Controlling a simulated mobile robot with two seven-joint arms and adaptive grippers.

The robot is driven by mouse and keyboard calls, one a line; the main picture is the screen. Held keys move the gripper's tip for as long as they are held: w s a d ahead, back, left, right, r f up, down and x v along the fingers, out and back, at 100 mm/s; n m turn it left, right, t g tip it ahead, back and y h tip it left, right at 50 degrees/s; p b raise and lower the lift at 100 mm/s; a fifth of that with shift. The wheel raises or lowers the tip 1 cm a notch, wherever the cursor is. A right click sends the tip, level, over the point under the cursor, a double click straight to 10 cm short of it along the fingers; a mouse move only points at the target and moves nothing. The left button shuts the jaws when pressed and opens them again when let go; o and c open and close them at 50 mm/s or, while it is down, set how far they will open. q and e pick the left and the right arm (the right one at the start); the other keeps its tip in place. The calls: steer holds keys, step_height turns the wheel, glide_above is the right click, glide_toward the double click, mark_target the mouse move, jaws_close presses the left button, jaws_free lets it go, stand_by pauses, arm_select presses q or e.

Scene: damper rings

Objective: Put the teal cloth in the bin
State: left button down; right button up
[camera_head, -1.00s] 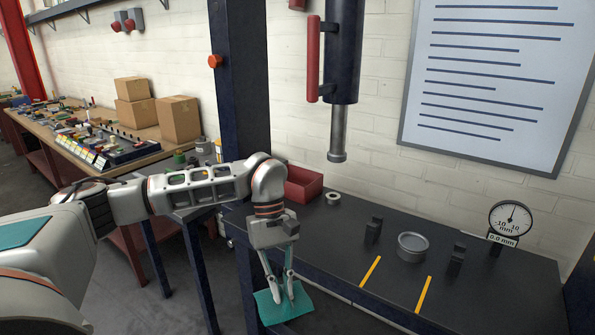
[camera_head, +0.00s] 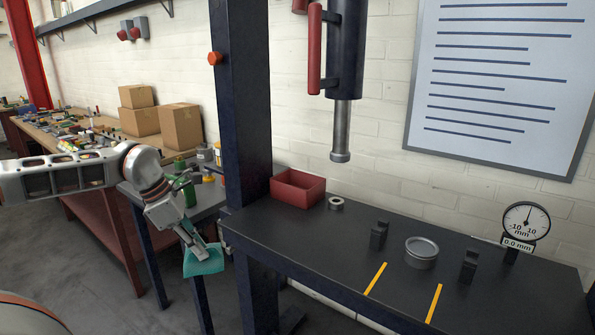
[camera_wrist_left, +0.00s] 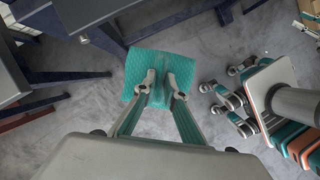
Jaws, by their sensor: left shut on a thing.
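The teal cloth (camera_head: 207,265) hangs from my left gripper (camera_head: 202,251), which is shut on it. In the left wrist view the cloth (camera_wrist_left: 138,68) is pinched between the fingertips (camera_wrist_left: 164,92), spread out over the grey floor below. In the head view the gripper is in front of the small side table, left of the dark bench. A red open-topped box (camera_head: 299,189), the only bin-like thing I see, stands at the bench's back left corner, to the right of and beyond the cloth. My right gripper is not in view.
The dark bench (camera_head: 330,255) carries a metal ring (camera_head: 335,203), a round tin (camera_head: 421,252), black blocks (camera_head: 378,234) and a dial gauge (camera_head: 524,222). A dark post (camera_head: 245,110) rises beside the red box. Bottles and cans (camera_head: 190,190) crowd the side table.

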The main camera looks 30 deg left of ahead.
arm_select(q)
steer(key=shift+w+a+r+n+b, duration=0.15)
steer(key=shift+a+r+n, duration=0.25)
steer(key=shift+a, duration=0.1)
steer(key=shift+w+a+r+n+b, duration=0.15)
steer(key=shift+a+r+n, duration=0.1)
steer(key=shift+a+n, duration=0.2)
steer(key=shift+r, duration=0.15)
steer(key=shift+w+a+r+n+t+y, duration=0.1)
steer(key=shift+a+r+n+t+y, duration=0.15)
steer(key=shift+t+y, duration=0.05)
steer(key=shift+w+r, duration=0.1)
steer(key=shift+r, duration=0.05)
